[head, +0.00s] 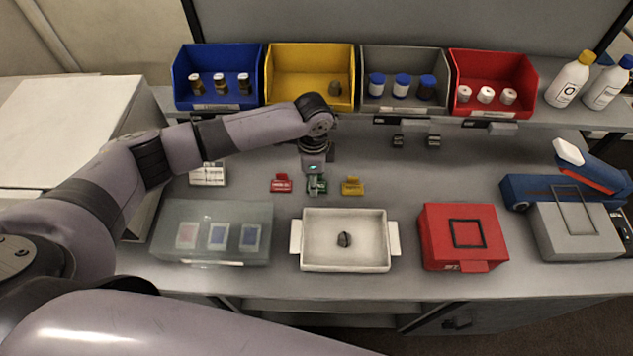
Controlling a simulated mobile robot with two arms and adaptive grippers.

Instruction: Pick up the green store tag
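A small green store tag (321,187) is on the grey worktop, between a red tag (281,184) on its left and a yellow tag (352,186) on its right. My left arm reaches in from the left, and its gripper (316,186) points down right at the green tag. The gripper's fingers overlap the tag and hide part of it. At this size I cannot tell whether they are closed on it or only around it. My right gripper is not in view.
Blue, yellow, grey and red bins (500,110) stand along the back shelf. In front are a translucent case (170,240), a white tray (310,255) holding a dark part (344,239), and a red box (440,225). A blue and grey device (575,235) stands right.

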